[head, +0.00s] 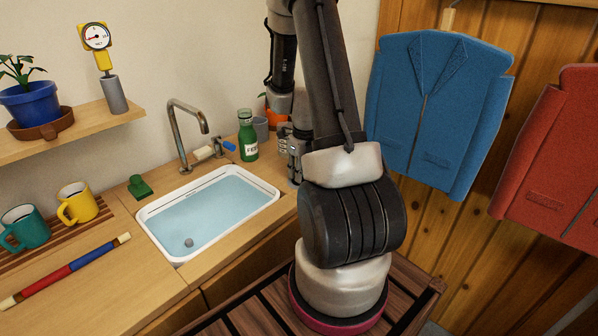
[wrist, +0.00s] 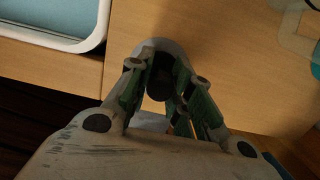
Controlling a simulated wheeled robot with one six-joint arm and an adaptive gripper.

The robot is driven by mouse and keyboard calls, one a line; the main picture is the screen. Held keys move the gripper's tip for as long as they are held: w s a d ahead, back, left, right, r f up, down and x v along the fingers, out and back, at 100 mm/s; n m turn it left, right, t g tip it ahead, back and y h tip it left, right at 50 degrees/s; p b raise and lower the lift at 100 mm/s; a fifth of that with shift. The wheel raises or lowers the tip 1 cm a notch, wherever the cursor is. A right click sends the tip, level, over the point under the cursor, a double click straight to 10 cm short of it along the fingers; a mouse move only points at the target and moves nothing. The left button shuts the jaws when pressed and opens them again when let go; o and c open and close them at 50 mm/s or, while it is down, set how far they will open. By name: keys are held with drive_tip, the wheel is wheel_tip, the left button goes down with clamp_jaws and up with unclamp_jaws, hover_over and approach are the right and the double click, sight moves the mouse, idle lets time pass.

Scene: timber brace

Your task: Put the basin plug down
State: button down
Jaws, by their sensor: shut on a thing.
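My gripper (head: 294,165) is low over the worktop to the right of the white basin (head: 151,238), partly hidden behind my own arm in the head view. In the wrist view my gripper (wrist: 166,74) is shut on a dark piece with a pale rounded rim, which looks like the basin plug (wrist: 158,86). The fingers cover much of it. I cannot tell whether it touches the wood below. The basin holds pale blue water, with a small grey round thing (head: 188,242) at its bottom.
A green bottle (head: 247,137) and a grey cup (head: 261,129) stand behind my gripper. The tap (head: 183,135) rises behind the basin. A small green object (head: 139,187) sits left of it. Mugs (head: 77,204) and a striped rod (head: 68,270) lie further left. Bare worktop (wrist: 225,75) surrounds the held piece.

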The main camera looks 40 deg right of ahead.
drive_tip(key=shift+f, duration=0.1)
drive_tip(key=c, duration=1.3)
unclamp_jaws()
